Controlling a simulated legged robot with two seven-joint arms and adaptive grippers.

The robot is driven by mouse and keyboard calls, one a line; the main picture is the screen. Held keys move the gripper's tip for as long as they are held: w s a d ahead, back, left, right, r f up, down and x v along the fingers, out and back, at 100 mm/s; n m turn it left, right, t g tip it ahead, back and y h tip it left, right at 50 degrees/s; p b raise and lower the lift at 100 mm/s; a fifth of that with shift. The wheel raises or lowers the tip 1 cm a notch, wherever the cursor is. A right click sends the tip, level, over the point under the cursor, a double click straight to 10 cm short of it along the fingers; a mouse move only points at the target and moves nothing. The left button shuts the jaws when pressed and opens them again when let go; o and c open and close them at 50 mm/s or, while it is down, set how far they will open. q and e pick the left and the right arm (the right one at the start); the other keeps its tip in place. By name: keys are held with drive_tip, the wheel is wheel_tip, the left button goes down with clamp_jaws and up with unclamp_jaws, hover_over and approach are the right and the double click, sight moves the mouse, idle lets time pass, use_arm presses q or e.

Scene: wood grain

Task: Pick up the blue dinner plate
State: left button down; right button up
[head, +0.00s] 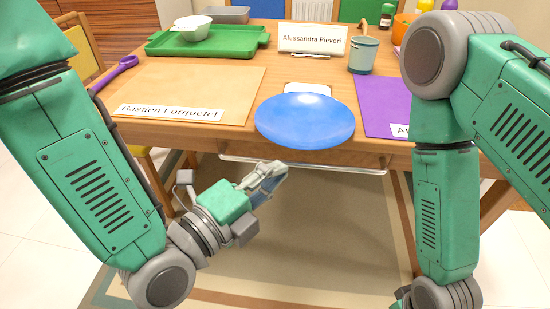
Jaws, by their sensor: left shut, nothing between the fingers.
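The blue dinner plate (305,121) lies at the front edge of the wooden table, its near rim reaching over the edge. My left gripper (278,175) is in front of the table, below and slightly left of the plate in the picture. It is shut and empty, apart from the plate. My right arm hangs down at the right side; its gripper is out of the picture below the bottom edge.
A tan mat (190,88) with a name card (168,113) is left of the plate, and a purple mat (380,100) is to the right. A small white item (308,89) lies behind it. A green tray (225,45) with a white bowl (191,30) and a blue-grey cup (363,55) stand farther back.

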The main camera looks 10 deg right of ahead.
use_arm(q)
drive_tip(key=w, duration=0.6)
drive_tip(key=shift+w+d+b, duration=0.2)
drive_tip(key=shift+d+b, duration=0.15)
drive_tip(key=shift+b, duration=0.05)
idle(0.3)
